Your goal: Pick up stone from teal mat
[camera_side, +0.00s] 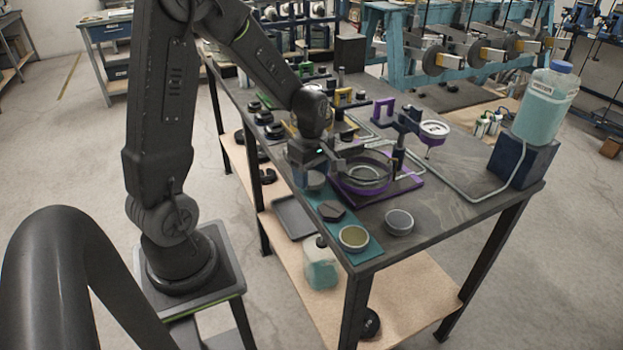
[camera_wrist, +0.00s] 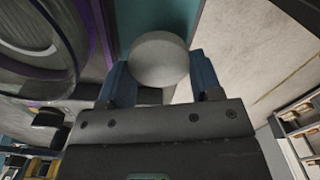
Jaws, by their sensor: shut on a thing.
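A pale grey, round stone (camera_wrist: 160,58) sits between the two blue fingers of my gripper (camera_wrist: 160,68) in the wrist view. The fingers are shut on its sides. The teal mat (camera_wrist: 132,22) shows behind the stone; whether the stone touches it, I cannot tell. In the side view, my gripper (camera_side: 312,178) is low over the far end of the teal mat (camera_side: 366,252), and the stone is hard to make out there. A dark flat piece (camera_side: 331,211) and a shallow dish with yellowish contents (camera_side: 354,237) are on the nearer part of the mat.
A round fixture on a purple base (camera_side: 405,190) stands close to the right of my gripper. A grey dish (camera_side: 399,221) is right of the mat. A bottle (camera_side: 545,105) stands on a dark block (camera_side: 522,160) at the table's right. The mat lies along the table's left edge.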

